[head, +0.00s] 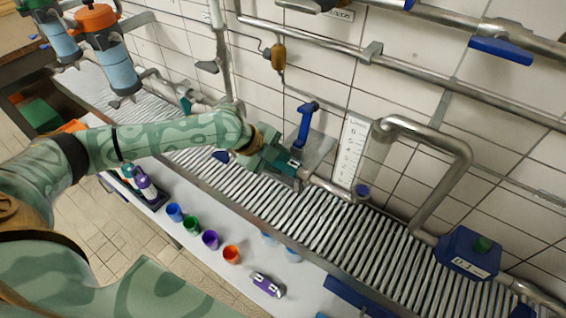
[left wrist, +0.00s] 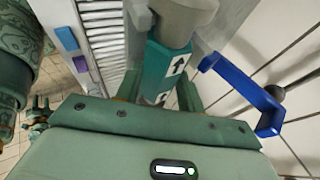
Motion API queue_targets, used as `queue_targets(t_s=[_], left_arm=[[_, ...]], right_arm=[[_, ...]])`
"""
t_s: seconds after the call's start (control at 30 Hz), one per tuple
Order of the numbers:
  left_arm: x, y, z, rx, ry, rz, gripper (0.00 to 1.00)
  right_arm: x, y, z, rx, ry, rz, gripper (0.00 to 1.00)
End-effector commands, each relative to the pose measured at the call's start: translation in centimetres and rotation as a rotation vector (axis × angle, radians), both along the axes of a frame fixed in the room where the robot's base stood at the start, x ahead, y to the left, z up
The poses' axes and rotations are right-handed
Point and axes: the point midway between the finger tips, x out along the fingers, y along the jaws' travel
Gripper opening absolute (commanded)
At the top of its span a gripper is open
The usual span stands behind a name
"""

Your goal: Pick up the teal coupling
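A teal block with a white arrow label, which looks like the teal coupling (left wrist: 165,68), sits between the two fingers of my left gripper (left wrist: 160,92) in the left wrist view. A grey cylindrical part meets its far end. In the head view the teal coupling (head: 288,164) is at the tip of my left gripper (head: 270,153), beside the grey pipe and over the roller conveyor. The fingers stand on either side of it; whether they press on it cannot be told. My right gripper is not in view.
A blue lever handle (head: 305,120) rises close behind the gripper; it also shows in the left wrist view (left wrist: 243,88). The roller conveyor (head: 330,225) runs below. A white shelf in front carries several coloured cups and a purple labelled piece (head: 267,284). Pipes line the tiled wall.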

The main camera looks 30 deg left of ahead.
Motion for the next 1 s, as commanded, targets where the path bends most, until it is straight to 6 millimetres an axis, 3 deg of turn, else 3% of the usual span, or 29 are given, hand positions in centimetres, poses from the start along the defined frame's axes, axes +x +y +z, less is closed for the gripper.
queue_targets(t_s=[0.03,0.1,0.47,0.67,1.0], left_arm=[[0.0,0.0,0.0,0.000,0.001,0.000,0.20],[0.0,0.0,-0.1,0.001,0.002,-0.001,0.05],[0.0,0.0,0.6,0.001,-0.002,-0.001,0.05],[0.1,0.0,3.5,-0.001,-0.005,0.000,0.05],[-5.8,-1.6,9.9,0.000,-0.002,-0.005,0.05]], right_arm=[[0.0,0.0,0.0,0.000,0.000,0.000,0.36],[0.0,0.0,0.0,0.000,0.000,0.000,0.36],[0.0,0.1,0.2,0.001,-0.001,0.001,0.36],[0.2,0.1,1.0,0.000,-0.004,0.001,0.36],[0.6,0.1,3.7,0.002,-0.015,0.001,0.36]])
